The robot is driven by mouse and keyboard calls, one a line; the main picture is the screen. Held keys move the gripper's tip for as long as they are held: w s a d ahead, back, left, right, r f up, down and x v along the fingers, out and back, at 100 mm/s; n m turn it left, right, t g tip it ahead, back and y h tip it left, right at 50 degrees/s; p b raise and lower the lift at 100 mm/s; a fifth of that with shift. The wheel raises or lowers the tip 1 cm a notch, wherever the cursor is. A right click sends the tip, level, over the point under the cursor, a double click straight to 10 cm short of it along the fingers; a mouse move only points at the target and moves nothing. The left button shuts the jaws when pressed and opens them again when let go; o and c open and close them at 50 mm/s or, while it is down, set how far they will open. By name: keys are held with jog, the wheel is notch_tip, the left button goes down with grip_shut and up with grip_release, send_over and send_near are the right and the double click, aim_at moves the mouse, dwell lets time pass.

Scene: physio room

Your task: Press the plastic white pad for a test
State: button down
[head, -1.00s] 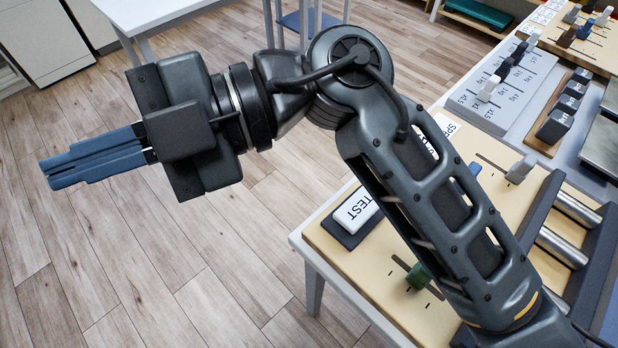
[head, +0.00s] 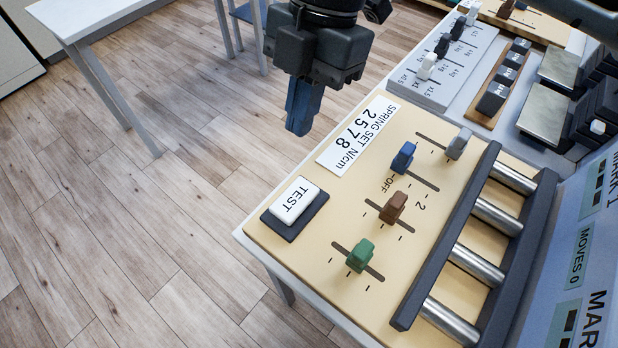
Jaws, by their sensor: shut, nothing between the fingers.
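The white pad (head: 296,201), marked TEST, sits on a dark base at the near left corner of the beige panel (head: 300,260) in the head view. It is uncovered. My gripper (head: 298,130) points down with its blue fingers shut and empty. In the picture it is above the pad and beyond the panel's left edge, apart from the pad. Its exact height over the panel is hard to tell.
Grey, blue, brown and green sliders (head: 360,254) stand on the panel, right of the pad. A dark frame with metal rollers (head: 470,262) lies further right. A white label (head: 358,136) reads 2578. A white table (head: 90,18) stands at the back left.

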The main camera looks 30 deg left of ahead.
jog(key=shift+w+d, duration=0.25)
jog(key=shift+w, duration=0.15)
jog(key=p, duration=0.2)
send_near(294, 200)
jog(key=x, duration=0.5)
jog(key=shift+s+a, duration=0.1)
jog(key=shift+s, duration=0.2)
jog(key=shift+f, duration=0.75)
jog(key=shift+f, duration=0.1)
